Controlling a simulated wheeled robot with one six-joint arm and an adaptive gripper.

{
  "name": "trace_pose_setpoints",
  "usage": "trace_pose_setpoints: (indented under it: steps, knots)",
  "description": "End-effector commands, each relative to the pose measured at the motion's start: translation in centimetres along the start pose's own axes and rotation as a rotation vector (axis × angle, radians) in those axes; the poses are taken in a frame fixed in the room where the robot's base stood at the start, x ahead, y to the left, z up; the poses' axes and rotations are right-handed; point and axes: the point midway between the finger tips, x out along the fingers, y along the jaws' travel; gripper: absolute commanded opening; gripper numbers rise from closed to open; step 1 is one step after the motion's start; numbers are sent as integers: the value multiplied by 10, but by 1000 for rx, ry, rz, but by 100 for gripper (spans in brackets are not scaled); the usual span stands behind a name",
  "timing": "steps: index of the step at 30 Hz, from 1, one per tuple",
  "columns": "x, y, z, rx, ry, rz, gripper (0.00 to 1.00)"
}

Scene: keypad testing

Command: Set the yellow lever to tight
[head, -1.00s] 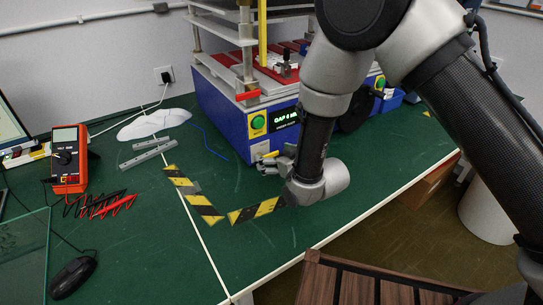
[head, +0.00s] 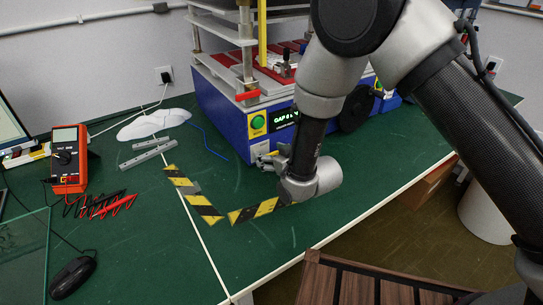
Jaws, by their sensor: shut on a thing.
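The blue test machine (head: 215,112) stands on the green bench. The yellow lever (head: 270,154) shows as a small yellow piece low on the machine's front face, beside a pale plate (head: 260,147). My gripper (head: 271,160) is at this lever, low over the bench, with its fingers shut on it. The fingers and wrist hide much of the lever. Its exact angle and any tight marking cannot be made out.
A lit display (head: 284,118), partly hidden by my arm, and a green button (head: 258,123) are above the gripper. A red handle (head: 248,95) juts out higher up. Yellow-black tape (head: 252,210) marks the bench in front.

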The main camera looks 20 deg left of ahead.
Motion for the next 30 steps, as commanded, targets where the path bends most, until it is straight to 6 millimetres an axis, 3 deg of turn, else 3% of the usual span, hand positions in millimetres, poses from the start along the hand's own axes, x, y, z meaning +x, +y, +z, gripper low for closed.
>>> trace_pose_setpoints:
  steps: [11, 30]
  knots:
    - [-2, -5, -5, -186, 2, 75, 40]
    - [-5, -19, -14, -742, 1, 307, 40]
